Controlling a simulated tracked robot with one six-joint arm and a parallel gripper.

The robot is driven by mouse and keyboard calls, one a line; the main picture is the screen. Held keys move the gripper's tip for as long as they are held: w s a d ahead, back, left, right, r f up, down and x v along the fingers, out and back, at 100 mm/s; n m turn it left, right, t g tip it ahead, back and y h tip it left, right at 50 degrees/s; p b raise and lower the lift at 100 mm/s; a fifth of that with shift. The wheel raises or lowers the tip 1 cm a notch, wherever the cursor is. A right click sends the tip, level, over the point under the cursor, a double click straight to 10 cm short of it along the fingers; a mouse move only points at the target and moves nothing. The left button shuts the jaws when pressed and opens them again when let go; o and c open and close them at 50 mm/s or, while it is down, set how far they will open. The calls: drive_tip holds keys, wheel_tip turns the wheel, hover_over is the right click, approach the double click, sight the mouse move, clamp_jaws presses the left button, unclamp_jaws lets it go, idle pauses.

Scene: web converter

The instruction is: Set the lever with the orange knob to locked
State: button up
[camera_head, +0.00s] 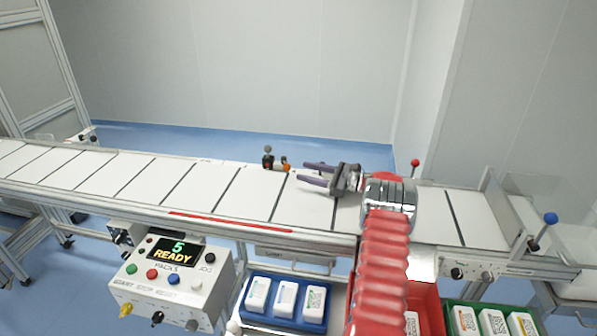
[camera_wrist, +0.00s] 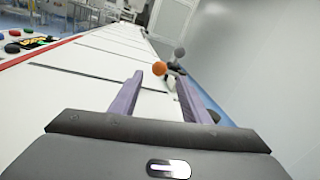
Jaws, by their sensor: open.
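The lever's orange knob (camera_head: 286,168) is at the far edge of the conveyor, near the middle of the head view. In the wrist view the orange knob (camera_wrist: 159,68) shows ahead, between and beyond my fingertips. A dark fitting with a grey knob (camera_head: 267,149) stands just beside it; the grey knob (camera_wrist: 179,52) also shows in the wrist view. My gripper (camera_head: 303,172) is open and empty above the belt, its purple fingers pointing left toward the orange knob, with a gap between. The lever's arm is small, and any lock marking is too small to read.
The white belt (camera_head: 148,192) with dark cross lines runs across the view. A red-knobbed lever (camera_head: 414,163) stands behind my arm, and a blue-knobbed lever (camera_head: 550,218) at the right. A control box (camera_head: 172,275) reading "5 READY" and a blue tray (camera_head: 247,314) are in front.

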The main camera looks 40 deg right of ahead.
drive_tip(key=v, duration=0.8)
drive_tip(key=shift+s+d, duration=0.1)
drive_tip(key=shift+s, duration=0.1)
drive_tip(key=shift+c, duration=0.5)
